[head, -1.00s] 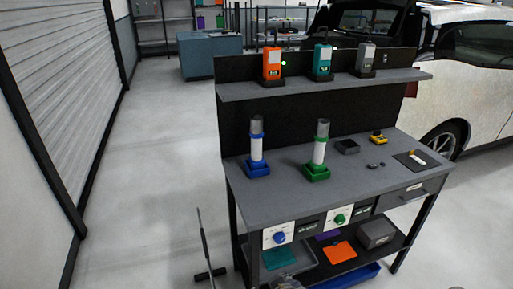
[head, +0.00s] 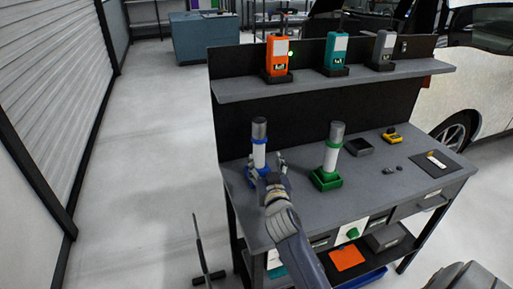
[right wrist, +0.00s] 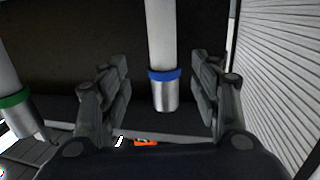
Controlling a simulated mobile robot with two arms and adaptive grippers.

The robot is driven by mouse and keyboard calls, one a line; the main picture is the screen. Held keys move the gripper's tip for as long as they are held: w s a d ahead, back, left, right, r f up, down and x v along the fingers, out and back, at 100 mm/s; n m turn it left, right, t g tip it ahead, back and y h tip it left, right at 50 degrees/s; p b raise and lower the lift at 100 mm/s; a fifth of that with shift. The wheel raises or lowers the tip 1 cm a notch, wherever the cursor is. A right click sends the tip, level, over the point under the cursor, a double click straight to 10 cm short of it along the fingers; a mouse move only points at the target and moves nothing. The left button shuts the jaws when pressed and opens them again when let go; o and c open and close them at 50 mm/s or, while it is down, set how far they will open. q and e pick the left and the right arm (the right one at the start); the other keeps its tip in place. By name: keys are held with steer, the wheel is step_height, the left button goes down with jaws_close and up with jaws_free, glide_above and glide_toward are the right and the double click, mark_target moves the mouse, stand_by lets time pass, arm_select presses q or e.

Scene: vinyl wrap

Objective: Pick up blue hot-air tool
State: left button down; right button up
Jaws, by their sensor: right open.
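The blue hot-air tool (head: 259,152) stands upright in its blue holder at the left of the bench, with a white body and grey metal top. My right gripper (head: 265,170) is at its lower part and hides some of the blue holder. In the right wrist view, the tool's white body, blue collar and metal nozzle (right wrist: 165,95) lie between the two open fingers (right wrist: 162,92), with a gap on each side. My left gripper is not in view.
A green-collared tool (head: 333,152) stands in a green holder to the right. The shelf (head: 320,86) above carries orange, teal and grey devices. A small dark tray (head: 358,147), a yellow item (head: 391,135) and a dark mat (head: 424,163) lie farther right.

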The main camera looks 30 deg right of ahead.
mark_target(260, 149)
steer(key=x, duration=0.4)
steer(key=shift+w+r+p, duration=0.1)
steer(key=shift+r+p, duration=0.25)
steer(key=shift+p, duration=0.05)
steer(key=shift+w+d+f, duration=0.15)
steer(key=shift+w, duration=0.15)
steer(key=shift+p+x, duration=0.4)
steer(key=shift+x, duration=0.65)
steer(key=shift+w+d+f, duration=0.15)
steer(key=shift+w, duration=0.4)
steer(key=shift+w+d+f, duration=0.1)
steer(key=shift+w, duration=0.45)
steer(key=shift+w+d+f, duration=0.1)
steer(key=shift+w+d, duration=0.15)
steer(key=shift+w, duration=0.25)
steer(key=c, duration=1.2)
jaws_close()
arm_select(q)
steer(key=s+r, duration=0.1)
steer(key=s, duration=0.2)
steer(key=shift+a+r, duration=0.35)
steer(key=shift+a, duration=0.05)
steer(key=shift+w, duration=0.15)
